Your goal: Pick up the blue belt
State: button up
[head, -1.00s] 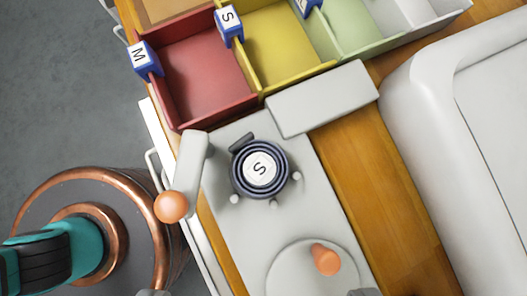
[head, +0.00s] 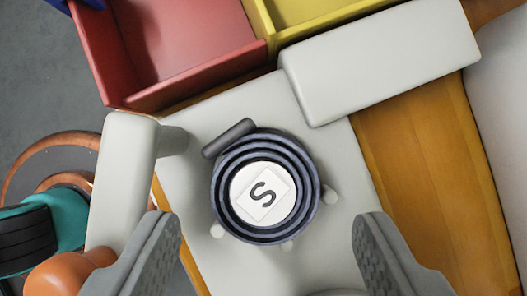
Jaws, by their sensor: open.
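The blue belt (head: 230,216) is a dark blue coil with a white label marked S at its centre and a dark grey bar at its upper left edge. It lies on a light grey plate (head: 185,190) in the middle of the head view. My gripper (head: 265,245) is open and empty. Its two grey fingers come in from the bottom, one to the lower left and one to the lower right of the coil, and do not appear to touch it.
A red bin (head: 170,50) and a yellow bin (head: 290,22) stand beyond the belt. A light grey block (head: 380,60) lies at the upper right. A grey post (head: 122,180) with an orange knob (head: 65,272) stands at left. Small pale pegs (head: 329,195) sit around the coil.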

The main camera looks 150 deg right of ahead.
aim_at(262, 195)
jog(key=shift+x, duration=2.7)
jog(key=shift+s, duration=0.15)
jog(key=c, duration=0.7)
